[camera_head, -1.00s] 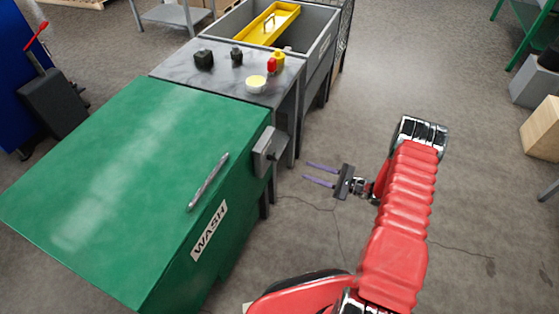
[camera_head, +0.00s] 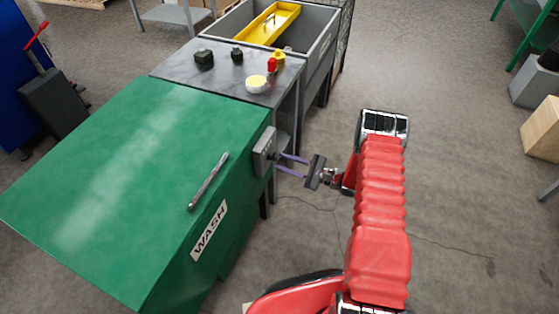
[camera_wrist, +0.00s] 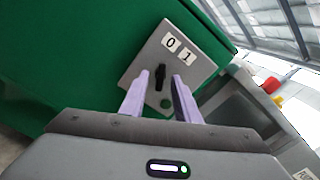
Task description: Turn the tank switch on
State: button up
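The tank switch is a small black knob (camera_wrist: 161,77) on a grey switch box (camera_wrist: 148,62), fixed to the side of the green wash tank (camera_head: 110,170). White labels "0" and "1" (camera_wrist: 179,50) sit above the knob in the wrist view. The box also shows in the head view (camera_head: 264,150). My gripper (camera_wrist: 160,85) is open, its two purple fingers pointing at the box, one on each side of the knob in the picture. I cannot tell whether they touch it.
A metal handle (camera_head: 208,181) lies on the tank's lid. A grey bin (camera_head: 326,38) stands beyond.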

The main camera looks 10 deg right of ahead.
aim_at(274, 159)
jog(key=shift+x, duration=1.5)
grip_shut()
